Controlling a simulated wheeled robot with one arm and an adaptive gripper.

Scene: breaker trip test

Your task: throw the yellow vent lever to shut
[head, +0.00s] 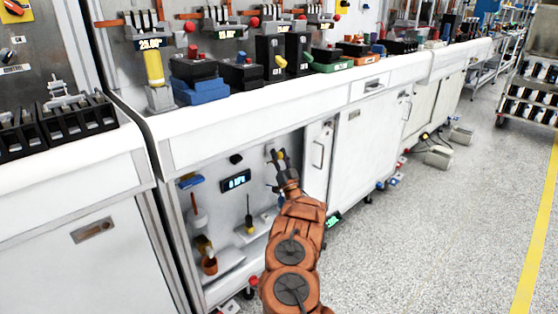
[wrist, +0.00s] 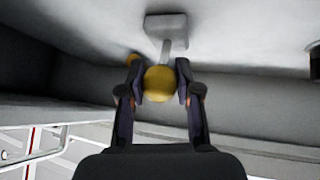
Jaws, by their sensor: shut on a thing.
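The yellow vent lever shows in the wrist view as a round yellow knob (wrist: 159,84) on a short grey stem, which runs up to a grey mount (wrist: 166,30) on a pale panel. My gripper (wrist: 160,86) has its two fingers on either side of the knob and is shut on it. In the head view my gripper (head: 277,163) reaches into the open cabinet below the bench, at the back panel near the right side. There the knob is small and partly hidden by the fingers, so the lever's angle is hard to tell.
A lit display (head: 236,181) is left of my gripper in the cabinet. A screwdriver-like tool (head: 249,215) and an orange cup (head: 209,263) stand lower. The open cabinet door (head: 319,160) is close on the right.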

